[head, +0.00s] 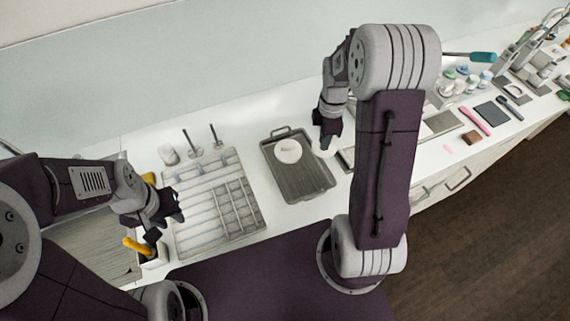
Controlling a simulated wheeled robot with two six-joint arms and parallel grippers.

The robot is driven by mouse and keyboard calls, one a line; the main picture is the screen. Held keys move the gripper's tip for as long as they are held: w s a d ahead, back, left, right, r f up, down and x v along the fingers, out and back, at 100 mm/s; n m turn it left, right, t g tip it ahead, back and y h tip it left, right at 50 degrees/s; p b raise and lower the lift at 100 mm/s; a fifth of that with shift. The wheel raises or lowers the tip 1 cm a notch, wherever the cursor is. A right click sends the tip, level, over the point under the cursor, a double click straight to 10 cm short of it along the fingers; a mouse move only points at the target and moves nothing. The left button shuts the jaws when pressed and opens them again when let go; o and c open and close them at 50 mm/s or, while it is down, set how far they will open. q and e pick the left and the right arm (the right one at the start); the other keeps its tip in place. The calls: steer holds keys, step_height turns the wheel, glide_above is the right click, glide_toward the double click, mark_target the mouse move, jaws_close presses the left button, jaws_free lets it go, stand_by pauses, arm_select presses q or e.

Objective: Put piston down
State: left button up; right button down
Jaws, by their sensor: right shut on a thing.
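My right gripper (326,144) is shut on a small white piece, which I take to be the piston (322,152); the gripper hides part of it. It is at the right edge of a dark grey handled tray (305,186). I cannot tell whether the piece touches the tray or the counter. A round white piece (288,151) sits in the far half of the tray. My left gripper (166,226) is open and looks empty, near the left edge of a slotted rack.
The light grey slotted rack (196,226) stands left of the tray. Behind it are upright metal posts (190,143) and a small white cylinder (168,155). An orange-handled tool (137,246) stands at the left. Jars and tools crowd the right side.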

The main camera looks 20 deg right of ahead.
steer(key=d+r+n, duration=0.1)
steer(key=d+n, duration=0.3)
steer(key=d, duration=0.2)
steer(key=p, duration=0.2)
glide_above(307, 171)
step_height(307, 171, down, 7)
steer(key=shift+s+r, duration=0.1)
steer(key=shift+r, duration=0.1)
step_height(307, 171, down, 3)
steer(key=shift+s+f, duration=0.1)
steer(key=shift+f, duration=0.4)
steer(key=c, duration=1.5)
jaws_free()
steer(key=shift+c, duration=0.2)
steer(key=shift+o, duration=0.5)
